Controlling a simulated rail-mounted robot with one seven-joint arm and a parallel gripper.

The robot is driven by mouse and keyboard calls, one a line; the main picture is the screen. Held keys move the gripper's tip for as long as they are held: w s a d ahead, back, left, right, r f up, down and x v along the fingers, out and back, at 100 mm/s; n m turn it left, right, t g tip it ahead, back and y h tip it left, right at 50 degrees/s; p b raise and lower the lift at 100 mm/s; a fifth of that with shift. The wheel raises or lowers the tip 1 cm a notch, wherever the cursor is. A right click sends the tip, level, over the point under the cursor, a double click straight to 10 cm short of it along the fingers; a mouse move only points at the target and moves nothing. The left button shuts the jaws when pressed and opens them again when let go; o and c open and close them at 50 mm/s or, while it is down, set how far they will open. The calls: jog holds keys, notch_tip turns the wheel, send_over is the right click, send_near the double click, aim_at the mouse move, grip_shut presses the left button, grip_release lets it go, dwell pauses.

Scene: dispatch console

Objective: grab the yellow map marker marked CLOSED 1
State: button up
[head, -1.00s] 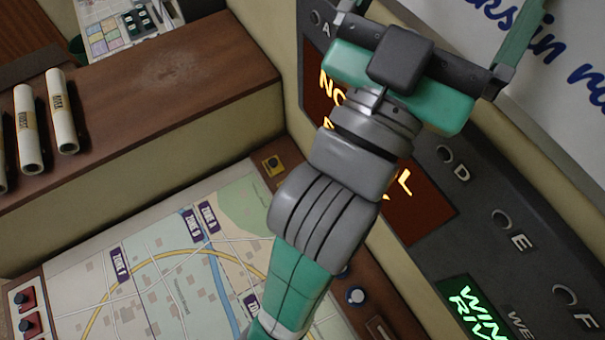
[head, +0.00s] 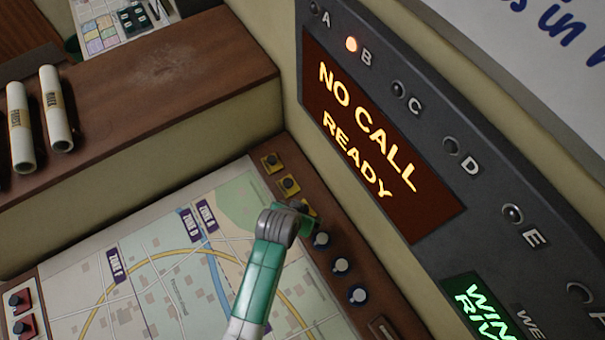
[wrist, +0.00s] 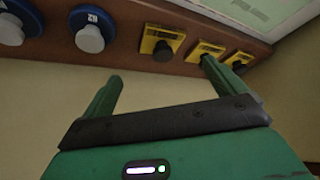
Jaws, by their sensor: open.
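Three yellow map markers with dark knobs stand in a row on the wooden border; in the head view they are the far one (head: 271,162), the middle one (head: 288,184) and the near one (head: 307,209), partly behind my arm. In the wrist view they are the left (wrist: 156,40), middle (wrist: 196,51) and right (wrist: 238,58) ones. Their lettering is too small to read, so I cannot tell which is CLOSED 1. My gripper (wrist: 160,82) is open and empty, its right fingertip overlapping the middle marker's lower edge in the wrist view; contact is unclear.
Several blue markers (head: 340,265) continue the row, and red markers (head: 20,299) stand on the opposite border. The map (head: 150,270) lies between. A dark display panel (head: 430,150) rises behind the row. A wooden ledge (head: 170,80) holds rolled maps (head: 56,110).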

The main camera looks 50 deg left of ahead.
jog(key=x, duration=0.7)
jog(key=shift+w+a+f+b, duration=0.2)
jog(key=shift+w+f+b, duration=0.1)
jog(key=shift+b, duration=0.05)
jog(key=c, duration=1.2)
jog(key=shift+o, duration=0.2)
